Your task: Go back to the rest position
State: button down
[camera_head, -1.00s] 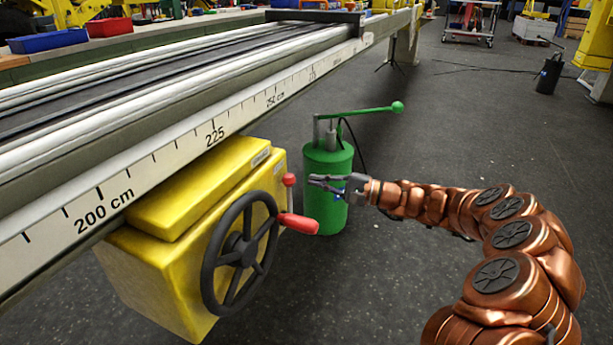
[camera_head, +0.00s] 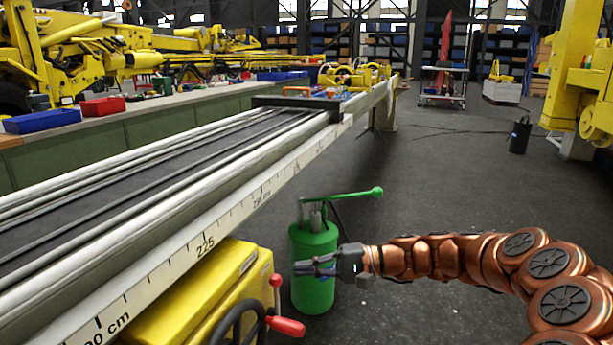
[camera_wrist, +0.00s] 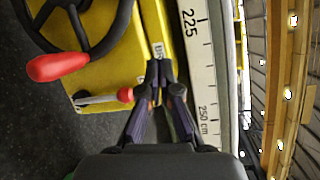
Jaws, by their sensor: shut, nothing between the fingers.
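My gripper (camera_head: 318,266) is at the end of my copper-coloured arm, in front of the green hand pump in the head view. Its fingers are closed together and hold nothing. In the wrist view the shut fingers (camera_wrist: 159,72) point toward the yellow box (camera_wrist: 112,80) and the ruler edge. The yellow box (camera_head: 192,303) has a black handwheel (camera_head: 238,322) with a red handle (camera_head: 286,326) and a small red-knobbed lever (camera_head: 276,281). In the wrist view the red wheel handle (camera_wrist: 58,67) and lever knob (camera_wrist: 125,94) lie left of the fingers.
The long rail bench with a scale (camera_head: 205,246) runs along the left. The green pump (camera_head: 315,290) stands on the floor just behind my gripper. A cart (camera_head: 442,88) and yellow machine frame (camera_head: 575,80) are farther back.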

jog(key=s+a+r+n+g+h+p, duration=0.1)
jog(key=s+r+n+g+h+p, duration=0.15)
jog(key=s+r+p, duration=0.6)
jog(key=s+r+n+g+h+p, duration=0.15)
jog(key=s+r+h+p, duration=0.35)
jog(key=s, duration=0.6)
jog(key=s+d+r+t+h+p, duration=0.1)
jog(key=s+d+r+h+p, duration=0.3)
jog(key=s+d+p, duration=0.4)
jog(key=s+d+r+m+t+h+p, duration=0.1)
jog(key=s+d+r+h+p, duration=0.4)
jog(key=s+d+p, duration=0.3)
jog(key=d+r+p, duration=0.1)
jog(key=d, duration=0.2)
jog(key=shift+s+r, duration=0.15)
jog(key=shift+s, duration=0.05)
